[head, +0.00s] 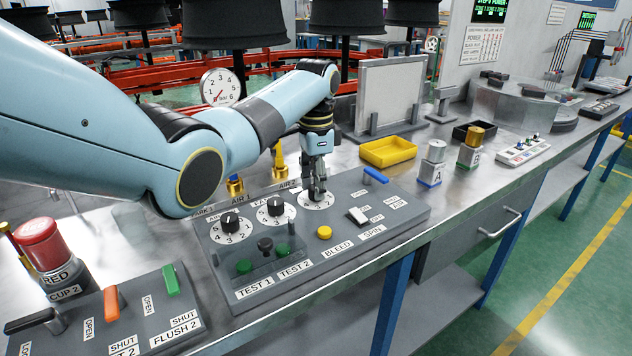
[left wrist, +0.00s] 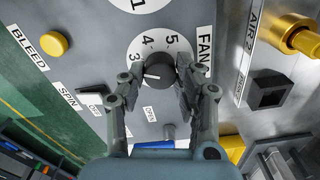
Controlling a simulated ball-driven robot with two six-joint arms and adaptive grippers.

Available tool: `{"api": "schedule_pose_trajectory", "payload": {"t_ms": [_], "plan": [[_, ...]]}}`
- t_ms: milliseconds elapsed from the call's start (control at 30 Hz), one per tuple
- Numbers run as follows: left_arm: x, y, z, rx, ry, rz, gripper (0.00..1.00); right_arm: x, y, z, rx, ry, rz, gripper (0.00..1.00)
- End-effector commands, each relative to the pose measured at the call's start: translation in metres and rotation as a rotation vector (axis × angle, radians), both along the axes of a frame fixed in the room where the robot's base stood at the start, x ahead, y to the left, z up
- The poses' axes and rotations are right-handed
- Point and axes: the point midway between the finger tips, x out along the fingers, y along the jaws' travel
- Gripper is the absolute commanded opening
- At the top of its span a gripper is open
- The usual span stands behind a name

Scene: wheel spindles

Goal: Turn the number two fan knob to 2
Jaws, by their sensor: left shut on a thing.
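My left gripper (head: 317,190) is over the rightmost of three round white dials on the grey panel (head: 345,240). In the left wrist view its fingers stand on both sides of a black knob (left wrist: 158,71), shut on it. The dial (left wrist: 151,48) shows 3, 4 and 5; its lower part is hidden by the fingers. The knob's white mark points left, a little below the 3. A label beside the dial reads FAN (left wrist: 204,48), its number hidden. Two other black knobs, the left one (head: 231,222) and the middle one (head: 275,205), sit on dials nearby. My right gripper is not in view.
A yellow BLEED button (head: 324,232), a white SPIN switch (head: 357,215) and a blue-handled lever (head: 375,175) are on the same panel. A brass fitting (head: 235,186) stands behind it. A yellow tray (head: 388,152) lies beyond.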

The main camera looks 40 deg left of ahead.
Motion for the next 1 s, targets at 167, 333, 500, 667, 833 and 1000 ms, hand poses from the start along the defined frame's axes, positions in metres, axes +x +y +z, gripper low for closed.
{"api": "schedule_pose_trajectory", "payload": {"t_ms": [167, 333, 500, 667, 833, 1000], "plan": [[0.000, 0.000, 0.004, 0.000, 0.001, 0.081, 0.00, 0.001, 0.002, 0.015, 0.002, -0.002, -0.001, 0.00], [0.000, 0.000, 0.005, -0.001, 0.001, 0.209, 0.00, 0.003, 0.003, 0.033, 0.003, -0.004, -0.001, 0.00], [0.000, 0.000, 0.005, -0.001, 0.001, 0.363, 0.00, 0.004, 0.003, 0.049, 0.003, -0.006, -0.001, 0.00], [0.000, 0.000, 0.004, 0.000, 0.000, 0.505, 0.00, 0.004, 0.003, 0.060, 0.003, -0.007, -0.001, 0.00], [0.001, 0.000, 0.003, 0.001, -0.001, 0.637, 0.00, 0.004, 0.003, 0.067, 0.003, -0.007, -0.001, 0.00], [0.001, 0.001, 0.002, 0.001, -0.001, 0.738, 0.00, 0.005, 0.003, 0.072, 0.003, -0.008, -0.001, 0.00]]}}
